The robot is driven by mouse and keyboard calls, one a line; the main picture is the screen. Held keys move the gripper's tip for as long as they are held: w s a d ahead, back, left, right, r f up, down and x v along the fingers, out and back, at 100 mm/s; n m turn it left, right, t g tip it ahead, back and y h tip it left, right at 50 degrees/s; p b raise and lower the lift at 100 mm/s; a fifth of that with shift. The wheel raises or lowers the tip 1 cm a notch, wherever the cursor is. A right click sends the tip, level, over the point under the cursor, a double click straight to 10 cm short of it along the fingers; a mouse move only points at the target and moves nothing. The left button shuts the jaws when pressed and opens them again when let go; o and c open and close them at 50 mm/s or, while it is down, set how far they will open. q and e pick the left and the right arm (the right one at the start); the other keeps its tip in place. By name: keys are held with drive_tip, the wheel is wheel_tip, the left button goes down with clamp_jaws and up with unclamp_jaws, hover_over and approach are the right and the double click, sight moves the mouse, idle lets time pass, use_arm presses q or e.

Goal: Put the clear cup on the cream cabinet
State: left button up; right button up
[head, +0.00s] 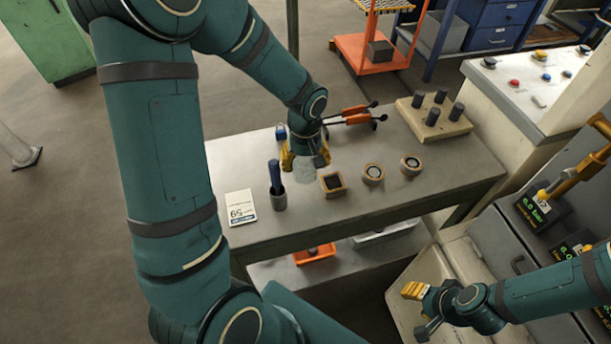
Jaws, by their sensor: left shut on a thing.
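My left gripper (302,158) points down over the steel table and is shut on the clear cup. The clear cup (308,178) is a pale, see-through shape below the yellow fingers, partly hidden by them. I cannot tell if its base touches the table. A cream cabinet (508,110) stands beyond the table's right end, with buttons and small items on its top. My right gripper (414,306) is low at the right, in front of the table and away from the cup; its finger gap is unclear.
The steel table (440,180) holds a grey cup with a blue-handled tool (277,190), a white card (240,207), several small round and square pieces, orange-handled tongs (352,116) and a pegged wooden block (433,120). Gauge displays (540,210) stand at right.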

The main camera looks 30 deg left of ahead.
sight(305, 175)
use_arm(q)
drive_tip(key=shift+f+b, duration=0.5)
drive_tip(key=shift+f, duration=2.05)
drive_tip(key=shift+f, duration=0.15)
drive_tip(key=o, duration=1.2)
drive_tip(key=shift+c, duration=0.2)
